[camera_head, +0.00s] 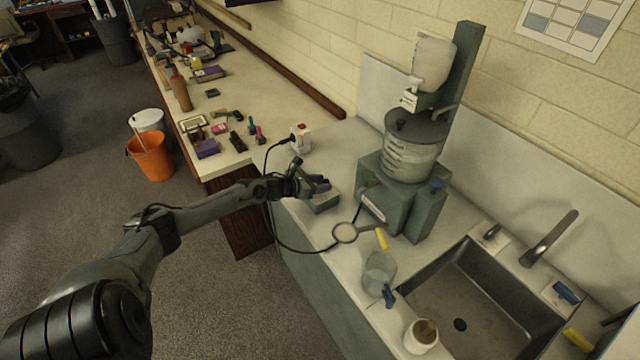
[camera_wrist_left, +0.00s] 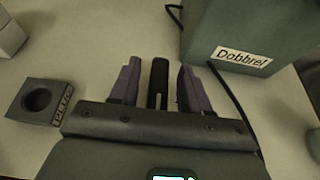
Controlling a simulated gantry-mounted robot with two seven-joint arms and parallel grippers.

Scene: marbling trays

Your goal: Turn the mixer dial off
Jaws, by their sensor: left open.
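The grey mixer (camera_head: 399,203) stands on the counter, with a lidded drum and a white jug on top. Its base (camera_wrist_left: 245,28) shows at the upper right of the left wrist view with a white name label. My right gripper is out of view.
A grey block with a round hole (camera_wrist_left: 42,101) is left of the fingers. A white box with a red top (camera_head: 300,139) stands behind the gripper. A magnifier-like ring (camera_head: 344,232), a clear jar (camera_head: 379,272) and a sink (camera_head: 470,310) are to the right. A cable loops nearby.

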